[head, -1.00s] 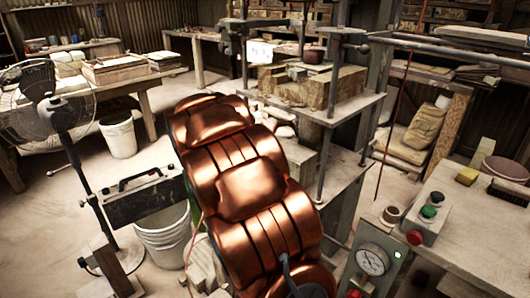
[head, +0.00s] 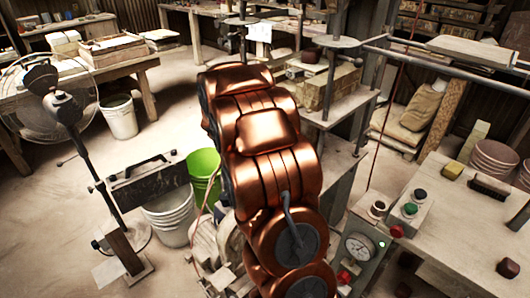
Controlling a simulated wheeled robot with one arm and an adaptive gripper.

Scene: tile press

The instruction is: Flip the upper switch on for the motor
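I cannot tell which of these is the motor's upper switch. My copper-coloured arm fills the middle and stands left of the gauge. My gripper is out of view, so its state is hidden.
A press frame (head: 340,115) stands behind my arm. A green bucket (head: 203,164), white buckets (head: 168,215) and a fan (head: 60,105) stand left.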

